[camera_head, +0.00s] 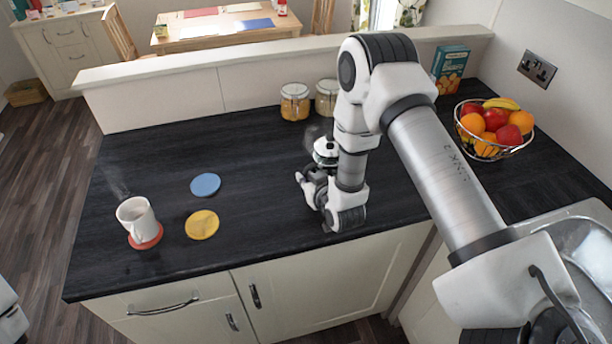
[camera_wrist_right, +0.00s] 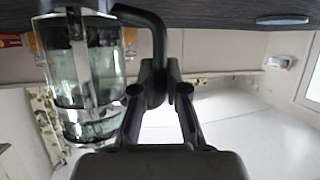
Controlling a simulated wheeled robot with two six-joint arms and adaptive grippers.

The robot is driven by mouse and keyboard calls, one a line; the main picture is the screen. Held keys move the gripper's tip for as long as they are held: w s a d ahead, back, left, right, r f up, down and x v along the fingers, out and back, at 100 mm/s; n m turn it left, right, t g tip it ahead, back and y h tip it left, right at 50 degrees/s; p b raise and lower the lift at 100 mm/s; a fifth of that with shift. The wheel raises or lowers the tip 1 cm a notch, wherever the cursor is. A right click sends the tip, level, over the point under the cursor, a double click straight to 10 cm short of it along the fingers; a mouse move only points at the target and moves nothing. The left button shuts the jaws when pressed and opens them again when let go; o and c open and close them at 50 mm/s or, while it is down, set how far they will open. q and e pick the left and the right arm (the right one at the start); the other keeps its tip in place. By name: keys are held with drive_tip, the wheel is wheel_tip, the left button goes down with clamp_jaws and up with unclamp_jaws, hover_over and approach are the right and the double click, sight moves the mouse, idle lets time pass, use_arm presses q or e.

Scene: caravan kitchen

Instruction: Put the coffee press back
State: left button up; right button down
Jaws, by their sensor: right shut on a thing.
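The coffee press (camera_head: 325,149) shows its pale lid and dark knob behind my right wrist in the head view; its lower body is hidden there. In the right wrist view, which is upside down, its glass body (camera_wrist_right: 88,85) with metal bands fills the left side. My right gripper (camera_head: 308,190) is low over the counter. Its fingers (camera_wrist_right: 160,85) are shut on the press's black handle (camera_wrist_right: 156,22). The press looks upright; I cannot tell whether its base touches the counter. My left gripper is not in view.
A steaming white mug (camera_head: 135,215) stands on a red coaster (camera_head: 147,242). Blue (camera_head: 205,185) and yellow (camera_head: 202,225) coasters lie bare. Two jars (camera_head: 295,101) stand at the back, a fruit bowl (camera_head: 494,130) and a box (camera_head: 450,69) at the right. The counter's middle is clear.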

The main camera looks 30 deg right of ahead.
drive_tip(key=shift+f, duration=0.1)
drive_tip(key=c, duration=1.2)
unclamp_jaws()
drive_tip(key=shift+s, duration=0.1)
